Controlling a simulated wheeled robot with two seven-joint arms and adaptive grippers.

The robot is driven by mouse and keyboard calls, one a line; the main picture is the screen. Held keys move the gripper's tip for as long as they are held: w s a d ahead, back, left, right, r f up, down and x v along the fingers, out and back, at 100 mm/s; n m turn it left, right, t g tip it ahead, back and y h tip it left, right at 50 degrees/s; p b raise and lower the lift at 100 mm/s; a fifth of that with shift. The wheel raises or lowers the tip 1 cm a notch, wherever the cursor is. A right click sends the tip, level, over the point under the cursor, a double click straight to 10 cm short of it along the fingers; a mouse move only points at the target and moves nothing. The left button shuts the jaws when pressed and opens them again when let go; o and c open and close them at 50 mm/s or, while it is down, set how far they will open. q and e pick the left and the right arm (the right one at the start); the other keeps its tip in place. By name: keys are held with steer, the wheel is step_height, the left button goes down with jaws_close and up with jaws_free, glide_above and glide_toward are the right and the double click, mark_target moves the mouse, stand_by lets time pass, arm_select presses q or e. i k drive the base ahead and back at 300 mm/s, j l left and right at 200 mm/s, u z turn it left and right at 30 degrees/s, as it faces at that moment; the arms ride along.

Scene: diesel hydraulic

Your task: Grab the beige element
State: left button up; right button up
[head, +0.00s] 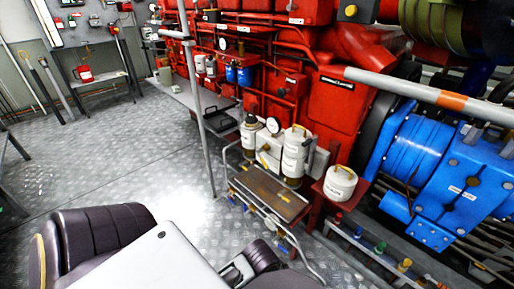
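Several pale, off-white to beige canisters stand by the red engine. A short round one with a yellow handle (340,184) sits on a red ledge at the right. A tall one (295,153) and a slimmer one (250,132) stand upright behind a brown-topped bench. I cannot tell which of these the task calls the beige element. Neither gripper can be made out; only dark and white parts of my own body show along the bottom edge. Nothing is seen touching the canisters.
The brown bench top (268,192) has a metal rail in front. A grey vertical pole (197,110) rises left of it. A blue machine (440,170) and a grey pipe with an orange band (425,92) fill the right. The tread-plate floor (110,155) is open at left.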

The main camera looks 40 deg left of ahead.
mark_target(250, 121)
steer(key=u, duration=1.4)
